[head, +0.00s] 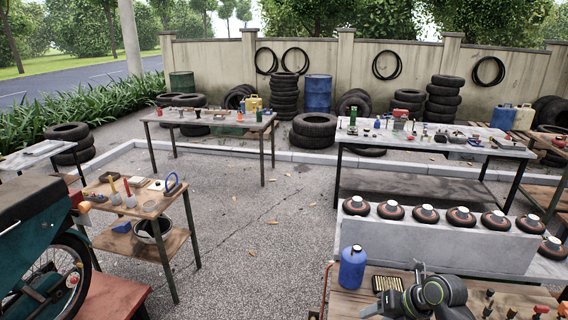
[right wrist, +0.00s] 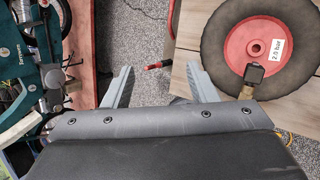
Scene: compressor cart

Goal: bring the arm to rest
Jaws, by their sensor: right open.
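A small red and black item (right wrist: 158,66) shows beyond the gap between the fingers, over grey ground. A black tyre on a red wheel (right wrist: 240,50) lies on wooden boards to the right of the fingers, with a "2.0 bar" tag and a dark gauge (right wrist: 253,73) on its lower rim. My left gripper is not in view.
A teal moped (head: 45,240) stands at the left, also in the wrist view (right wrist: 30,60). A blue bottle (head: 352,268) stands on the near bench. A grey block (head: 440,240) carries several round black-and-red parts.

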